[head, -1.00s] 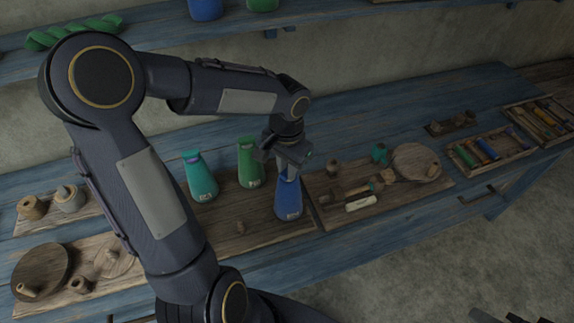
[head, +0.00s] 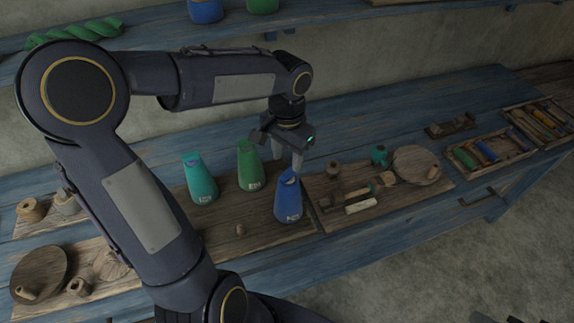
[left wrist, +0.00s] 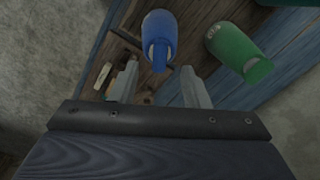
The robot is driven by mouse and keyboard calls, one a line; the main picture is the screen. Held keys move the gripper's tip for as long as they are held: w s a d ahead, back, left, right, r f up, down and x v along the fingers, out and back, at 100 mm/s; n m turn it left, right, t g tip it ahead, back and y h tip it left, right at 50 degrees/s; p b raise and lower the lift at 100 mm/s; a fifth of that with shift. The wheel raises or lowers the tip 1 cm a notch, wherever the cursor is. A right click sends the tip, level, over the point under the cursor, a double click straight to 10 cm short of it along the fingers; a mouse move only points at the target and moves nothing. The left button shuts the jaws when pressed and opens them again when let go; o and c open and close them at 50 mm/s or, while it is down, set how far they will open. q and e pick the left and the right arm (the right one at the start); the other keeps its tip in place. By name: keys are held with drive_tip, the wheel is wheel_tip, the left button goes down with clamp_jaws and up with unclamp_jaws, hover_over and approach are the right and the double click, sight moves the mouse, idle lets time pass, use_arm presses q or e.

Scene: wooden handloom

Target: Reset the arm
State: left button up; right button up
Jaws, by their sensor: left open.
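My left gripper (head: 286,156) is open and empty, pointing down above and just behind the blue cone-shaped spool (head: 288,202). The blue spool stands upright on a wooden board, apart from the fingers. A green spool (head: 250,170) and a teal spool (head: 199,182) stand to its left; the green one also shows in the left wrist view (left wrist: 232,44). Only dark bits at the lower right edge may be my right gripper (head: 512,318).
A board (head: 335,215) with small wooden tools and a round disc (head: 415,163) lies to the right. A tray of colored bobbins (head: 490,152) is farther right. A blue shelf (head: 345,22) runs along the back wall. The blue table (head: 385,115) is clear behind the boards.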

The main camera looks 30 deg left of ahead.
use_arm(q)
wheel_tip(320, 180, up, 3)
drive_tip(key=shift+f, duration=0.2)
drive_tip(key=shift+s+r, duration=0.15)
drive_tip(key=shift+s, duration=0.1)
drive_tip(key=s+d+n+t+h, duration=0.2)
drive_tip(key=s, duration=0.6)
drive_tip(key=s+d+n+t+h, duration=0.1)
drive_tip(key=s+d+t, duration=0.1)
drive_tip(key=s, duration=0.6)
drive_tip(key=shift+f+n+t+h, duration=0.4)
drive_tip(key=shift+t, duration=0.4)
